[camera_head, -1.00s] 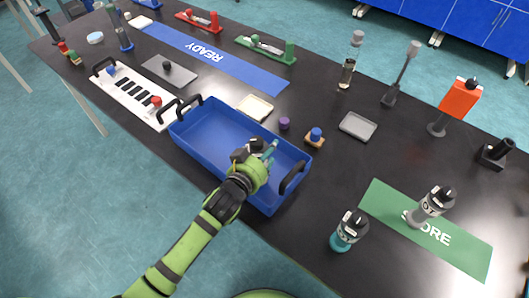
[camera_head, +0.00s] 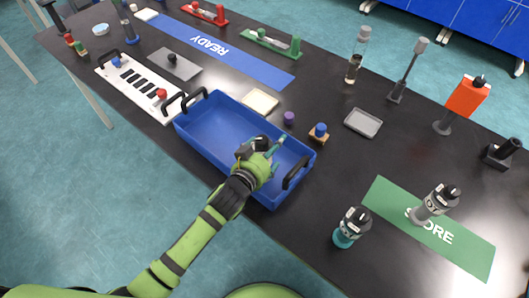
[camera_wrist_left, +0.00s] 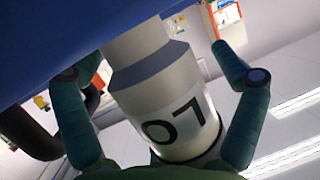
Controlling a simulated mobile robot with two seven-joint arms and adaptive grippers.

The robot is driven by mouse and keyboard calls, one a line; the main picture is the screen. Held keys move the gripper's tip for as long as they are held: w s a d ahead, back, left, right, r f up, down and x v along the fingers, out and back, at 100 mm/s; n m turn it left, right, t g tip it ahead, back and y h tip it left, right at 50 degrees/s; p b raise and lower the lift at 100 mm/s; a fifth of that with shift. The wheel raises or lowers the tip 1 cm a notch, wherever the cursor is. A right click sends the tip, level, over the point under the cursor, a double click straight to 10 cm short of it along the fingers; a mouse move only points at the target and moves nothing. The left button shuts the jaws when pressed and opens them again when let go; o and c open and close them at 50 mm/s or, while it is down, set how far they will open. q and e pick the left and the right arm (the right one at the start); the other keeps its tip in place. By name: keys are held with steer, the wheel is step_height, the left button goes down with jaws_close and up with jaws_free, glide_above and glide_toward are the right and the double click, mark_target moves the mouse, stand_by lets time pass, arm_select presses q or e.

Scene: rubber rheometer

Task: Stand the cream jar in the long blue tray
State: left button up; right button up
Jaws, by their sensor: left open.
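The long blue tray (camera_head: 215,140) lies near the table's front edge in the head view. My left gripper (camera_head: 274,157) is over the tray's right part, beside its right-hand handle. In the left wrist view, the cream jar (camera_wrist_left: 160,90) is between the two teal fingers of my left gripper (camera_wrist_left: 165,105), which are open. Its pale band reads 07, and its narrower cream end points at a blue surface (camera_wrist_left: 45,40). I cannot tell whether that end touches it. In the head view, the gripper mostly hides the jar. My right gripper is not in view.
A purple cap (camera_head: 289,118), a wooden block with a blue knob (camera_head: 319,134) and a grey dish (camera_head: 363,123) are behind the tray. The tray's left half is empty.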

arm_select(q)
steer(key=shift+s+a+r, duration=0.1)
steer(key=shift+s+a, duration=0.05)
steer(key=shift+s, duration=0.15)
steer(key=b+v, duration=0.1)
steer(key=v, duration=1)
steer(key=shift+s, duration=0.15)
steer(key=shift+a, duration=0.1)
